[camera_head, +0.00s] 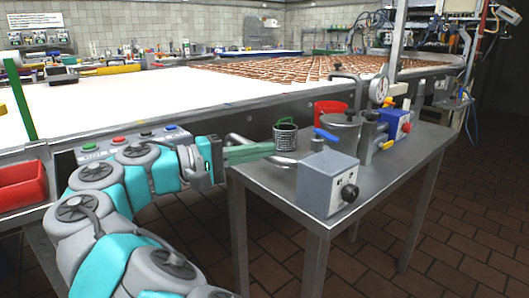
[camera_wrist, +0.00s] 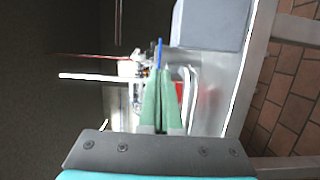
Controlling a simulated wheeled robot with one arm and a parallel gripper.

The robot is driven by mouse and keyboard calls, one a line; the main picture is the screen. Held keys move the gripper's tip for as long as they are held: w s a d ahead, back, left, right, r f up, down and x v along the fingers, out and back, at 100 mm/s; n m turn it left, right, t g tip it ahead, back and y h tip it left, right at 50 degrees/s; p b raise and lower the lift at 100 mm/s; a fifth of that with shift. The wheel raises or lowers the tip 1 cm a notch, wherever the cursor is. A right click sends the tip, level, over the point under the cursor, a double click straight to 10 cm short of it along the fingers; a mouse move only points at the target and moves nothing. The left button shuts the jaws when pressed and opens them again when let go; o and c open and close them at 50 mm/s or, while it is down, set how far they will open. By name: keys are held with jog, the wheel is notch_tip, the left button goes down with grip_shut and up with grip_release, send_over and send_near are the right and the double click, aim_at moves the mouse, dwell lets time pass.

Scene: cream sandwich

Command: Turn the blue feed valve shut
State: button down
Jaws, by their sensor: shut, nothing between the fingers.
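The blue feed valve handle (camera_head: 326,135) is a short blue lever at the near left of the grey pot, above the grey box on the steel side table. It slopes down to the right in the head view. In the wrist view a thin upright blue strip (camera_wrist: 160,53), likely this handle, shows just beyond the fingertips. The valve body is mostly hidden.
A grey box (camera_head: 328,183) with a black knob stands at the table's front. A curved steel pipe (camera_head: 243,140) passes near my gripper. A dark mesh cup (camera_head: 286,137), grey pot (camera_head: 343,130), red container (camera_head: 328,108) and blue box (camera_head: 396,122) crowd the table (camera_head: 405,160).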

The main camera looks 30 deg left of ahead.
aim_at(328, 138)
jog(key=x, duration=1.2)
jog(key=shift+w+d+b, duration=0.2)
jog(key=shift+w+b, duration=0.1)
jog(key=shift+b, duration=0.05)
jog(key=shift+d, duration=0.1)
